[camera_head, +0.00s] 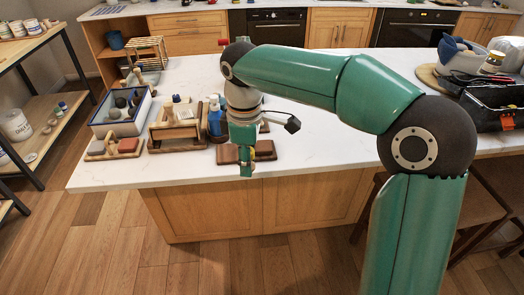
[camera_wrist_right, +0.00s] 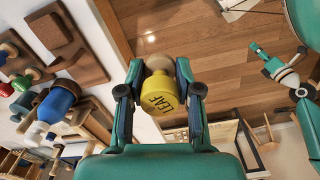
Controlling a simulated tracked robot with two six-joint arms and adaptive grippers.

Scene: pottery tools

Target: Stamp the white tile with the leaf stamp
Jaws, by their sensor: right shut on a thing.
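My right gripper (camera_head: 246,172) hangs just off the front edge of the white counter. In the right wrist view it (camera_wrist_right: 160,92) is shut on the yellow leaf stamp (camera_wrist_right: 158,98), whose face reads "LEAF". A pale round part of the stamp shows between the fingertips. In the head view the fingers mostly hide the stamp. I cannot make out the white tile in either view. My left gripper (camera_wrist_right: 262,54) shows small at the right of the right wrist view, over the floor; its fingers are unclear.
Brown wooden blocks (camera_head: 265,150) lie on the counter (camera_head: 330,140) beside the right gripper. Stamps with coloured handles and a blue bottle (camera_wrist_right: 55,104) stand close by. A wooden tray (camera_head: 175,133) and a blue-rimmed bin (camera_head: 121,128) stand to the left. The counter's middle is clear.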

